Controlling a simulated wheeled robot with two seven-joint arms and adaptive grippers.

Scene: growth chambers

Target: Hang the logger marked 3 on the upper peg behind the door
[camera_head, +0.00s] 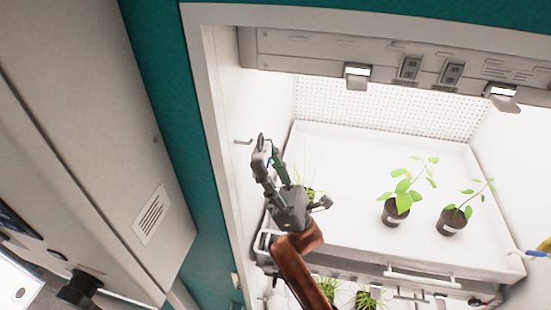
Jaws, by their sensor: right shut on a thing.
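My right gripper (268,155) reaches up into the open chamber near its left inner wall. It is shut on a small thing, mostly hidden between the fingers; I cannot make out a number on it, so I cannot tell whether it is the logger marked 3. A thin peg (243,142) sticks out of the left inner wall, just left of the fingertips, with a small gap in the picture. A second peg is not clearly seen. The door (90,130) stands open at the left. My left gripper is not in view.
Potted plants (394,212) and (452,221) stand on the white tray (440,160) right of my gripper. Grassy plants (368,299) are on a lower level. Metal brackets (357,75) hang from the top panel. A teal frame edge (180,110) borders the opening.

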